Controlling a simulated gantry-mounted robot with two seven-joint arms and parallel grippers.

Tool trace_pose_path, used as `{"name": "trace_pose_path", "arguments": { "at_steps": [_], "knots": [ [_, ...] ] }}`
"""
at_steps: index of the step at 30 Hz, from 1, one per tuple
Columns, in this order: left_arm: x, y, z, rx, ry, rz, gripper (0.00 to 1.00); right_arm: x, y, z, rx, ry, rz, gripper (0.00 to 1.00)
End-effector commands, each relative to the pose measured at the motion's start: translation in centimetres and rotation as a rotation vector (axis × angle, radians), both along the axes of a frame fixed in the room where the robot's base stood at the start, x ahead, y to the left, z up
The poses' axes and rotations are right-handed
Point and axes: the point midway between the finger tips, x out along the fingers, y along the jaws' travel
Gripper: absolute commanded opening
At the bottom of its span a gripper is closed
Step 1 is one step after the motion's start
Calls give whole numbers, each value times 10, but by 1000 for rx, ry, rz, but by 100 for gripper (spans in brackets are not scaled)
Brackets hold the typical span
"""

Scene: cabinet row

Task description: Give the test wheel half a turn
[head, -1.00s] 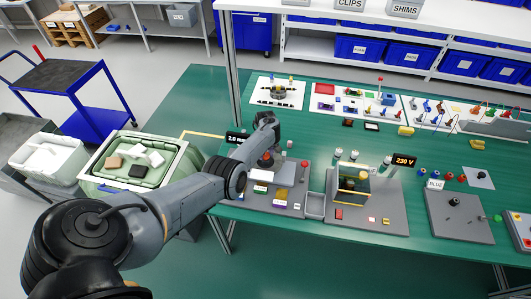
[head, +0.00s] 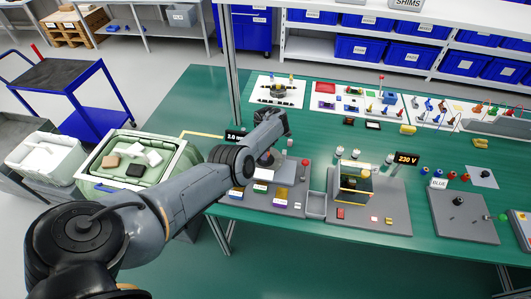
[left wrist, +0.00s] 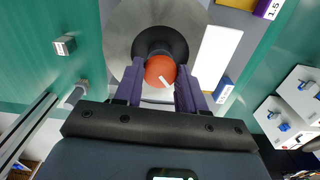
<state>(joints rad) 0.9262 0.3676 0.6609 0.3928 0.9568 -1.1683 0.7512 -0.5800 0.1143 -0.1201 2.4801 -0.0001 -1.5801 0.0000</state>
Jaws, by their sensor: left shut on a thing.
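In the left wrist view, the test wheel appears as a round grey disc (left wrist: 120,38) with a black hub and an orange-red knob (left wrist: 160,70) at its middle. The knob carries a white mark that points toward the lower right. My left gripper (left wrist: 160,84) is shut on this knob, one dark purple finger on each side. In the head view, my left gripper (head: 266,160) is over the grey station at the table's near left, and my wrist hides most of the wheel. My right gripper is in neither view.
A white card (left wrist: 216,56) lies close beside the wheel. A "2.0" display (head: 235,136) stands behind my forearm. A red-topped post (head: 304,163) stands to the right of the wheel. A grey board with a 230 V display (head: 406,159) is farther right.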

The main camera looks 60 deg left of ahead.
Motion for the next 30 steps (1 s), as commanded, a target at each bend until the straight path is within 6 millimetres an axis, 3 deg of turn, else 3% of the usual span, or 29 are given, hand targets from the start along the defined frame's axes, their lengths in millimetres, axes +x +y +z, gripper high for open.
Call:
{"name": "trace_pose_path", "arguments": {
  "at_steps": [18,30],
  "knots": [
    [1,0,-2,-1,-3,573,9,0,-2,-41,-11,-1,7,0],
    [0,0,0,-1,-1,807,9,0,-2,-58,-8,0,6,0]
  ]
}}
